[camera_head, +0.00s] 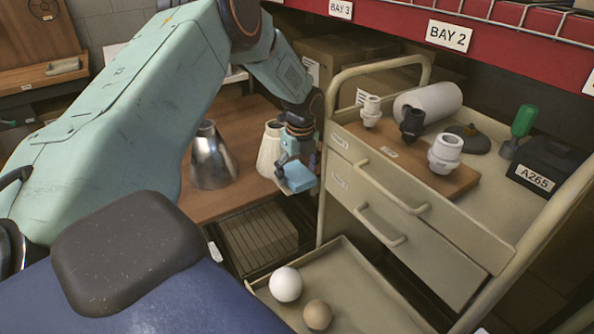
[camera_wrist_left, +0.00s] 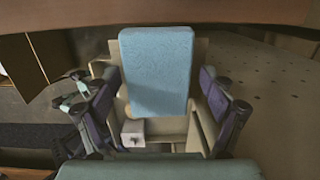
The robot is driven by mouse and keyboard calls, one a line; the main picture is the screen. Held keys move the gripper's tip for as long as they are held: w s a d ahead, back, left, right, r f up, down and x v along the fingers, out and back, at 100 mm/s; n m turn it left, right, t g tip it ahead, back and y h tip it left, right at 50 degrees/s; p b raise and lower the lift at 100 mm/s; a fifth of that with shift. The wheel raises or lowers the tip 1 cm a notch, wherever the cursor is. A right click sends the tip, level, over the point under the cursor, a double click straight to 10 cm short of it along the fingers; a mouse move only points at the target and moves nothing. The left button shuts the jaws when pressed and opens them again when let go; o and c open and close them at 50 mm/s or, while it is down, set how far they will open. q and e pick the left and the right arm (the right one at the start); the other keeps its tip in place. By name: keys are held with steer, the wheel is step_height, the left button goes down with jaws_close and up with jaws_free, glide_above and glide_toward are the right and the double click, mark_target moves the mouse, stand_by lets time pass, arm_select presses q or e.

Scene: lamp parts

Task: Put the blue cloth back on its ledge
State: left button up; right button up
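The blue cloth (camera_head: 299,179) is a small light-blue folded pad below my left gripper (camera_head: 291,163), at the left side of the cart. In the left wrist view the cloth (camera_wrist_left: 157,68) lies over a pale beige ledge (camera_wrist_left: 201,50), whose edges show around it. The left gripper's two fingers (camera_wrist_left: 160,95) stand wide apart on either side of the cloth, with a narrow gap showing on each side. In the head view the ledge is mostly hidden by the cloth and gripper. My right gripper is not in view.
The beige cart (camera_head: 478,210) has lamp sockets on a wooden board (camera_head: 400,155), a white roll (camera_head: 428,103) and a green-handled tool (camera_head: 522,122). A metal shade (camera_head: 209,160) and a cream shade (camera_head: 269,150) stand on the wooden table beside the gripper. Two balls lie on the lower shelf (camera_head: 365,295).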

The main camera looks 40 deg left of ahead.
mark_target(299, 175)
arm_select(q)
steer(key=shift+s+r, duration=0.1)
steer(key=shift+r, duration=0.05)
steer(key=shift+r, duration=0.3)
step_height(299, 175, up, 12)
steer(key=d+p, duration=0.1)
steer(key=p, duration=0.1)
steer(key=shift+s+d+f, duration=0.15)
steer(key=shift+s+d, duration=0.1)
steer(key=shift+f, duration=0.1)
steer(key=shift+c, duration=0.5)
stand_by(0.6)
